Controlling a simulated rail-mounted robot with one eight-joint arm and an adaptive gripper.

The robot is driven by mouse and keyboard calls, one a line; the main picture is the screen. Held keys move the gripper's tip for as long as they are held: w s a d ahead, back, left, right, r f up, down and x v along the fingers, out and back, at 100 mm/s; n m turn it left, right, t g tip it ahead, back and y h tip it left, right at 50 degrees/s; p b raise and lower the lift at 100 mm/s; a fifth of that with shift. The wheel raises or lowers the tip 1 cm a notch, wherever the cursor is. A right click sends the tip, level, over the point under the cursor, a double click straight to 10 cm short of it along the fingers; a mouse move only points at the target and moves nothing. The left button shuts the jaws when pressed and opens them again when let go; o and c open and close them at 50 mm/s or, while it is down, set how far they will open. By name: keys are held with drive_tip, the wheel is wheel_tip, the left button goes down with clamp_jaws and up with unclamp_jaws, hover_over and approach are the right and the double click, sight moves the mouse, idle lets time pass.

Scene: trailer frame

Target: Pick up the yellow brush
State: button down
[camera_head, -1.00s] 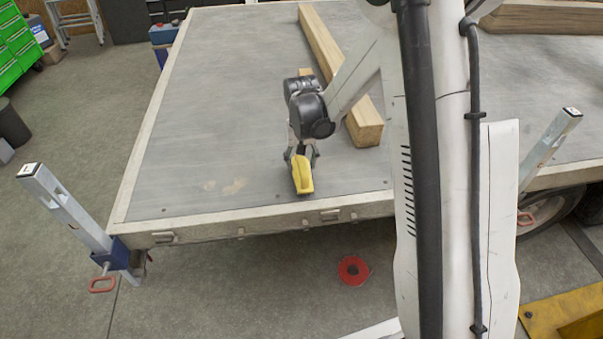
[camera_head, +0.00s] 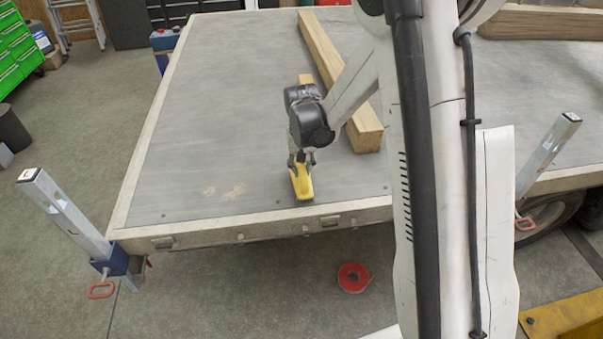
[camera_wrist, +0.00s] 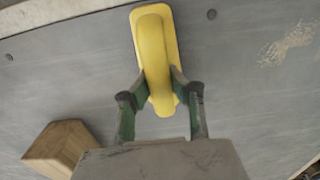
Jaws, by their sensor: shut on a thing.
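The yellow brush (camera_head: 302,183) is at the front part of the grey trailer bed (camera_head: 225,110), near its front edge. My gripper (camera_head: 299,166) points down over the brush's rear end, with its fingers on either side. In the wrist view, the yellow brush (camera_wrist: 154,55) extends upward from between the fingertips of my gripper (camera_wrist: 158,90), which is shut on it. Whether the brush touches the bed or is slightly above it, I cannot tell.
A long wooden beam (camera_head: 340,75) lies to the right of the gripper, and a small wood piece (camera_head: 305,79) lies behind it. Metal posts (camera_head: 66,212) stand at the trailer's corners. A red roll (camera_head: 353,277) lies on the floor. The bed's left side is clear.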

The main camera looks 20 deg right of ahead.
drive_tip(key=shift+r, duration=0.5)
drive_tip(key=r, duration=0.2)
drive_tip(key=a+r, duration=0.1)
drive_tip(key=r, duration=0.1)
drive_tip(key=shift+s+p, duration=0.35)
drive_tip(key=shift+p, duration=0.05)
drive_tip(key=s+a+r, duration=0.6)
drive_tip(key=a, duration=0.2)
drive_tip(key=shift+s+a+p, duration=0.15)
drive_tip(key=shift+s+p, duration=0.05)
drive_tip(key=shift+p, duration=0.25)
